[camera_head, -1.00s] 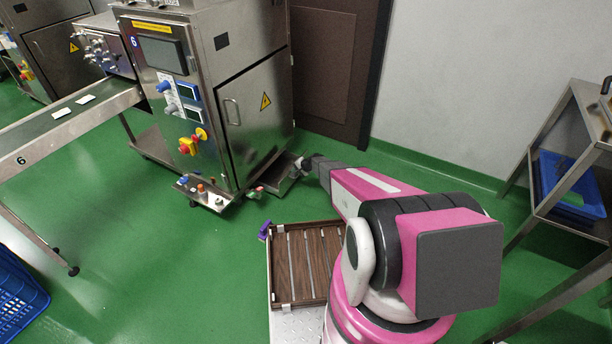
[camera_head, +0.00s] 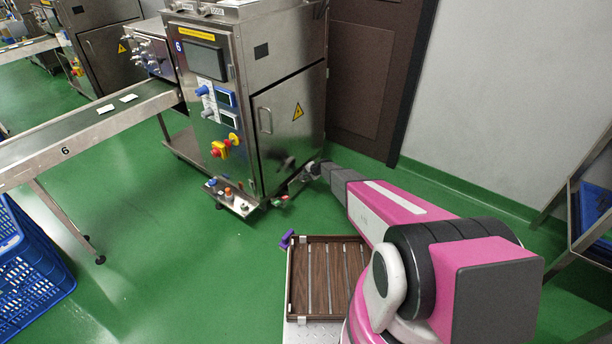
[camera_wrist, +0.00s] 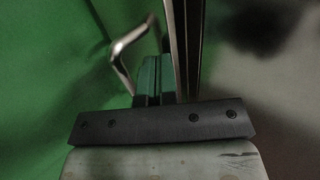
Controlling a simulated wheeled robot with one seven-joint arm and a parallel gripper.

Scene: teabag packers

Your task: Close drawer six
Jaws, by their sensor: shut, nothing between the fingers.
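The steel machine marked 6 (camera_head: 253,100) stands at upper centre in the head view. Its drawer (camera_head: 299,184) is low on the right side and shows as a narrow strip by the machine's foot. My gripper (camera_head: 312,169) is at this drawer, partly hidden by my own wrist. In the wrist view, my gripper's teal fingers (camera_wrist: 155,80) are together and empty. A bent metal handle (camera_wrist: 125,48) is just left of them, and an upright steel edge (camera_wrist: 180,45), apparently the drawer front, is just right. I cannot tell whether the fingers touch it.
A small control panel (camera_head: 232,200) juts out low at the machine's front. A conveyor (camera_head: 90,128) runs off left, with a blue crate (camera_head: 35,262) below it. A brown door and wall stand behind. A steel rack (camera_head: 590,205) is at right. Green floor lies clear in front.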

